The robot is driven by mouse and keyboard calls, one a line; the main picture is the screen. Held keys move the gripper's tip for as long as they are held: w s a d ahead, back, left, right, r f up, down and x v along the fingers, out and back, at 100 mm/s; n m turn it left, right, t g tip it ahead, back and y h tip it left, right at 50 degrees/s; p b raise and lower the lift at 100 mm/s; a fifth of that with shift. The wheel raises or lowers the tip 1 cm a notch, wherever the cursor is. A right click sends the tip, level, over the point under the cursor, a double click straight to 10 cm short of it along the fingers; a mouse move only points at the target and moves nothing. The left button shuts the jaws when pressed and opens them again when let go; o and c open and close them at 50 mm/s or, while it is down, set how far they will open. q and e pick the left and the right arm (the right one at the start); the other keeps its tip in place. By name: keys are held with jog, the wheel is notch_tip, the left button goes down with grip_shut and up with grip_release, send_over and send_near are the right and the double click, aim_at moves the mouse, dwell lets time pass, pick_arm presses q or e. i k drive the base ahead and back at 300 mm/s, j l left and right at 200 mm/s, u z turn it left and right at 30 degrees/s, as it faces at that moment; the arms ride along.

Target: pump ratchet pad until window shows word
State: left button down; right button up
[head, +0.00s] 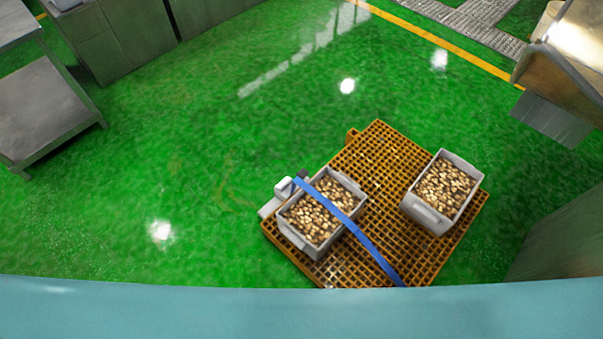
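A blue strap (355,236) runs across a grey crate (296,241) on an orange grid pallet (377,135). At the strap's upper left end is a small pale block (284,187) with a dark part (302,174) beside it, at the pallet's left edge. This looks like the ratchet unit; its pad and window are too small to tell apart, and no word can be read. Neither of my grippers is in view.
A second grey crate (424,212) of brown pieces stands on the pallet's right side, not under the strap. Metal cabinets (125,35) and a steel table (40,110) stand at upper left. Metal equipment stands at the right. Green floor (190,130) left of the pallet is clear.

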aim_at(303, 173)
jog(key=i+j+z, duration=0.2)
jog(key=j+z, duration=0.3)
jog(key=j, duration=0.8)
jog(key=j+z, duration=0.45)
jog(key=j, duration=0.85)
